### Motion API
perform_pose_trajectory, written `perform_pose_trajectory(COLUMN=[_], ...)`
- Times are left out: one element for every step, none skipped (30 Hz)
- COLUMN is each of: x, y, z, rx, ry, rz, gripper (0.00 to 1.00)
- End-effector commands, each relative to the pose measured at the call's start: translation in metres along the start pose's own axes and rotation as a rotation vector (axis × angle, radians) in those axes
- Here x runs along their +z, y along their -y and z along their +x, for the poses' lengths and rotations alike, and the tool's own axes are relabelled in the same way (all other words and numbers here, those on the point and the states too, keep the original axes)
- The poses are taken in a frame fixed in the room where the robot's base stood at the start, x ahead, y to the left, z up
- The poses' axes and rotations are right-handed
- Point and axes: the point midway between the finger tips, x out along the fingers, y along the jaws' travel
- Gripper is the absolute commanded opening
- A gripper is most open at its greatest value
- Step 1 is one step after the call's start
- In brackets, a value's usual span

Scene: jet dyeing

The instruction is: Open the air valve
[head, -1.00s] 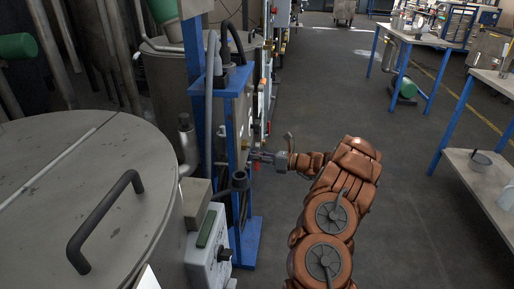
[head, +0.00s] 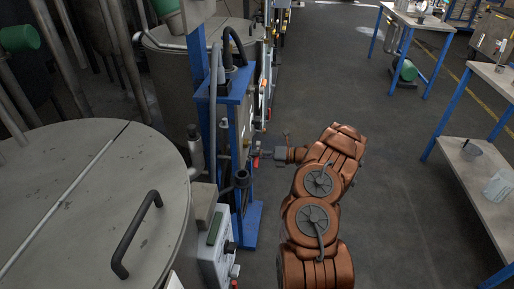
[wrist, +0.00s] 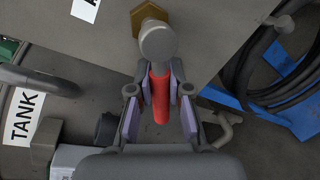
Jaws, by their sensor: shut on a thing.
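The air valve shows in the wrist view as a red lever handle (wrist: 160,98) below a round grey valve body (wrist: 157,42). A brass hex fitting (wrist: 148,14) joins it to a grey panel. My gripper (wrist: 160,84) has its two fingers on either side of the red handle, shut on it. In the head view my gripper (head: 270,154) reaches left to the side of the blue-framed stand, where a bit of the red handle (head: 256,161) shows. The finger contact is too small to make out there.
A "TANK" label (wrist: 24,117) and a grey pipe are at left in the wrist view; black hoses (wrist: 275,60) are at right. In the head view a large lidded vessel (head: 70,190) stands at left and tables (head: 470,165) at right.

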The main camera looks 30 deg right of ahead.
Motion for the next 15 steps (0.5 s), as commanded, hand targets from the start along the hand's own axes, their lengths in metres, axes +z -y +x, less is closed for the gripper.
perform_pose_trajectory(x=[0.003,0.003,0.003,0.003,0.003,0.003,0.003,0.004,0.004,0.004,0.005,0.005,0.006,0.006,0.006], y=[-0.006,-0.007,-0.008,-0.009,-0.01,-0.011,-0.012,-0.013,-0.014,-0.015,-0.016,-0.016,-0.017,-0.017,-0.018], z=[-0.002,-0.002,-0.002,-0.002,-0.002,-0.002,-0.003,-0.003,-0.003,-0.003,-0.003,-0.003,-0.003,-0.003,-0.003], rx=[-0.001,-0.001,0.0,0.0,0.0,0.001,0.001,0.001,0.0,0.0,0.0,-0.001,-0.001,-0.001,-0.002], ry=[-0.009,-0.014,-0.022,-0.027,-0.032,-0.039,-0.044,-0.049,-0.056,-0.06,-0.065,-0.07,-0.075,-0.078,-0.083], rz=[0.046,0.074,0.11,0.138,0.165,0.2,0.226,0.251,0.283,0.306,0.329,0.357,0.378,0.397,0.422], gripper=[0.0,0.0,0.0,0.0,0.0,0.0,0.0,0.0,0.0,0.0,0.0,0.0,0.0,0.0,0.0])
